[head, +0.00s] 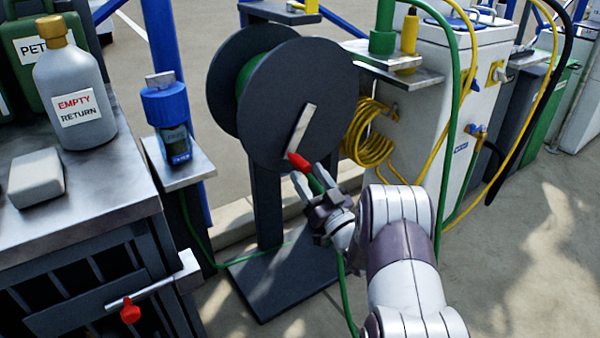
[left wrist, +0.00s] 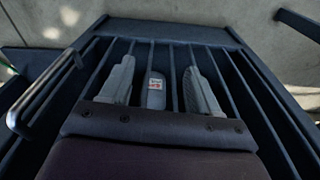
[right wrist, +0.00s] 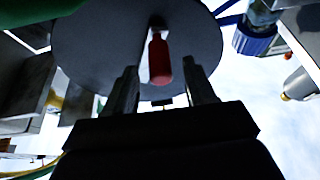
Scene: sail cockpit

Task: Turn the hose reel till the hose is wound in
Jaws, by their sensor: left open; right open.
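The hose reel (head: 305,85) has two dark round discs on a dark stand, with a little green hose (head: 243,78) showing between them. A pale crank arm (head: 301,130) on its front disc carries a red handle (head: 298,160). My right gripper (head: 313,178) is open just below the handle. In the right wrist view, the red handle (right wrist: 160,58) points down towards the gap between the open fingers (right wrist: 163,76); I cannot tell whether they touch it. My left gripper (left wrist: 158,66) is open over dark bars, out of the head view.
A dark barred cart (head: 85,215) at the left bears a grey bottle (head: 72,100) and a pale block (head: 37,178). A clamp with a red knob (head: 130,311) juts from it. A white cabinet (head: 465,100) with yellow hoses (head: 368,135) stands right of the reel.

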